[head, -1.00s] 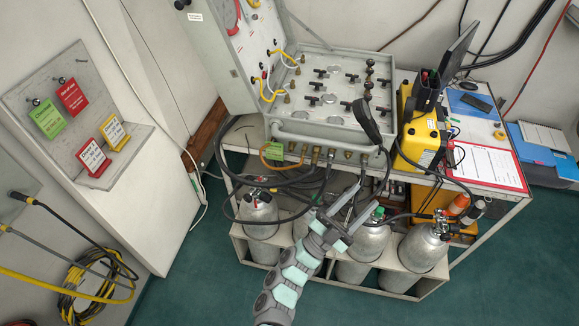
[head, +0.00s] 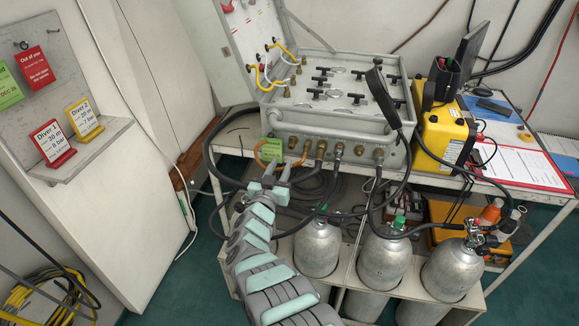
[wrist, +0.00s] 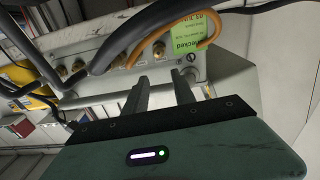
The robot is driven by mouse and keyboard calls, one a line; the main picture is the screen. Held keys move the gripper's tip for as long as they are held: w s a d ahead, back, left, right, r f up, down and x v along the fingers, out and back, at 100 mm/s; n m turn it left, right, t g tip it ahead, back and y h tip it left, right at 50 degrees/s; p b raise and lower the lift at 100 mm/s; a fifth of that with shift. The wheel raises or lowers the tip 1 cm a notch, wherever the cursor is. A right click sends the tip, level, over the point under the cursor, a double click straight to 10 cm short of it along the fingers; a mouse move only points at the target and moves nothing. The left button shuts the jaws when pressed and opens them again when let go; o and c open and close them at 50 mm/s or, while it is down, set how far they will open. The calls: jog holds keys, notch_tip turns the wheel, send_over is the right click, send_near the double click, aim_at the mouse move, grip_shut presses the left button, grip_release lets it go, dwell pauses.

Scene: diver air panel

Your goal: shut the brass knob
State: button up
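The grey air panel (head: 330,122) stands open on the bench, with several brass fittings along its front face. One brass fitting (head: 292,142) is beside the green tag (head: 271,150); I cannot tell which brass piece is the knob. My gripper (head: 277,170) is just below and in front of the tag, apart from the panel. In the wrist view its two fingers (wrist: 162,88) are spread with nothing between them. There, a brass fitting (wrist: 158,49) lies beyond the fingertips, left of the tag (wrist: 192,36). Dark hoses cover part of the panel front.
A thick black hose (head: 214,165) loops left of my gripper, and an orange hose (head: 258,157) hangs by the tag. Silver cylinders (head: 385,262) stand under the bench. A yellow case (head: 444,140) sits right of the panel.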

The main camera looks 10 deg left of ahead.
aim_at(291, 148)
jog(key=shift+n, duration=0.6)
jog(key=w+b, duration=0.3)
jog(key=w+f+b, duration=0.1)
jog(key=w+b, duration=0.2)
jog(key=w, duration=0.1)
jog(key=w+b, duration=0.3)
jog(key=shift+w+d+f, duration=0.2)
jog(key=shift+d+f, duration=0.2)
jog(key=shift+c, duration=0.3)
grip_shut()
